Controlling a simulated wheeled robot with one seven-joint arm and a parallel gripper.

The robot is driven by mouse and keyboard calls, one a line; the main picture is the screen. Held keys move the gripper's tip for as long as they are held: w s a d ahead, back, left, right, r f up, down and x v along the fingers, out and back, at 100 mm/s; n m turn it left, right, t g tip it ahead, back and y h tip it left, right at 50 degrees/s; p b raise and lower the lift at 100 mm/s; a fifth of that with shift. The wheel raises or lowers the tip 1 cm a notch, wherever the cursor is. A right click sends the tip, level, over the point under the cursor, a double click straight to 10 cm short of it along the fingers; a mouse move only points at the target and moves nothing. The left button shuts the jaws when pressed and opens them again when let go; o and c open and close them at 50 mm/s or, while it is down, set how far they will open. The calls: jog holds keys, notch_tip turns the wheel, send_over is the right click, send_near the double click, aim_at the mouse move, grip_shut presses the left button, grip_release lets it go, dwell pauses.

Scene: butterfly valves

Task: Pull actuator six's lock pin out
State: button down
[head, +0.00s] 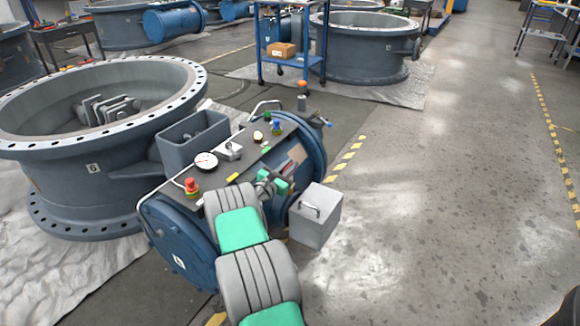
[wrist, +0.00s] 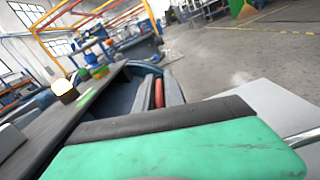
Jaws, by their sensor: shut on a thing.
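Actuator six (head: 180,240) is the blue drum-shaped unit with a dark top plate, beside the big grey valve marked 6 (head: 93,168). My gripper (head: 277,184) has green fingers and is at the actuator's near right side, below the top plate. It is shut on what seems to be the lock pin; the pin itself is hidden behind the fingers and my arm. In the wrist view a green finger with a black edge (wrist: 170,150) fills the lower part. A red curved part (wrist: 158,93) shows beyond it in a blue-grey recess.
A grey box with a handle (head: 315,216) stands close right of my gripper. A gauge (head: 206,162), a red button (head: 191,185) and small coloured fittings sit on the top plate. A blue cart (head: 290,68) stands behind.

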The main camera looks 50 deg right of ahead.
jog(key=shift+w+r, duration=0.1)
jog(key=shift+w, duration=0.1)
notch_tip(320, 180, up, 4)
jog(key=p, duration=0.3)
jog(key=shift+r, duration=0.25)
jog(key=shift+f, duration=0.1)
jog(key=c, duration=1.6)
grip_release()
jog(key=shift+w+a, duration=0.1)
jog(key=shift+c, duration=0.2)
jog(key=shift+o, duration=0.8)
jog(key=shift+f, duration=0.15)
jog(key=shift+s, duration=0.2)
jog(key=a+p, duration=0.1)
jog(key=a, duration=0.6)
jog(key=shift+s+a+p, duration=0.3)
jog(key=shift+p, duration=0.1)
